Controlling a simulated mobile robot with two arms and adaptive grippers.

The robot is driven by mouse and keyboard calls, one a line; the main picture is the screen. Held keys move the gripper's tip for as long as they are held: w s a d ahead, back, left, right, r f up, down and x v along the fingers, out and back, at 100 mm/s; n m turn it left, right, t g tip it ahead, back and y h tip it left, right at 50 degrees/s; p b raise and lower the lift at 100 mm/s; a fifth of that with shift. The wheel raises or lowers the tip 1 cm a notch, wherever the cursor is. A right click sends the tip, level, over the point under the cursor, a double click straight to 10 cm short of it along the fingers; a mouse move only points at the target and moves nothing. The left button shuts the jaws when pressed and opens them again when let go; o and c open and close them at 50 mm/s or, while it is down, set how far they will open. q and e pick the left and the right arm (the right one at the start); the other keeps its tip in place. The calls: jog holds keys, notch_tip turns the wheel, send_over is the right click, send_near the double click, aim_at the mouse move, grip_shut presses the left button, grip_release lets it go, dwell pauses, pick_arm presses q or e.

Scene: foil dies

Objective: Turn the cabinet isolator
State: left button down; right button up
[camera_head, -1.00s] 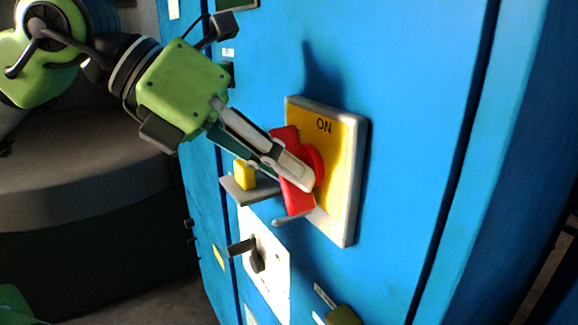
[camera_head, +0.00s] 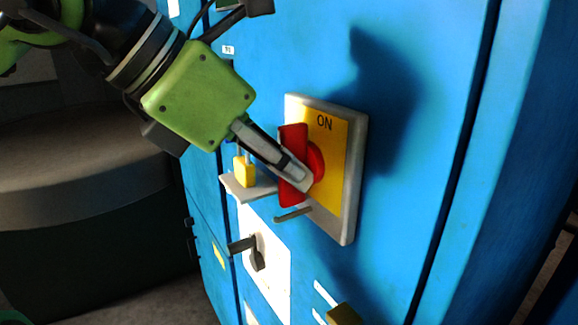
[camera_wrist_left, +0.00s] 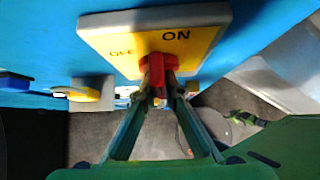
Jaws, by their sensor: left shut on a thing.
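The isolator is a red handle (camera_head: 293,140) on a yellow plate (camera_head: 338,175) with a grey rim, mounted on the blue cabinet (camera_head: 420,60). "ON" is printed at the plate's top; in the left wrist view the plate (camera_wrist_left: 205,42) also shows "OFF". My left gripper (camera_head: 299,178) is shut on the red handle, which stands about upright in the head view. In the left wrist view the fingers (camera_wrist_left: 158,90) lie on both sides of the handle (camera_wrist_left: 157,66). My right gripper is not in view.
A yellow padlock (camera_head: 244,172) sits on a small grey shelf (camera_head: 250,189) left of the plate. Below are a dark lever (camera_head: 256,254) on a white panel (camera_head: 275,265) and a brownish knob (camera_head: 343,314). The cabinet face right of the plate is clear.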

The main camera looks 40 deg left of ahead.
pick_arm(q)
jog(key=c, duration=2.1)
grip_release()
jog(key=shift+c, duration=0.2)
jog(key=shift+s+a+r, duration=0.15)
jog(key=shift+s+r, duration=0.1)
jog(key=shift+r, duration=0.15)
jog(key=v, duration=1.1)
jog(key=shift+s, duration=0.1)
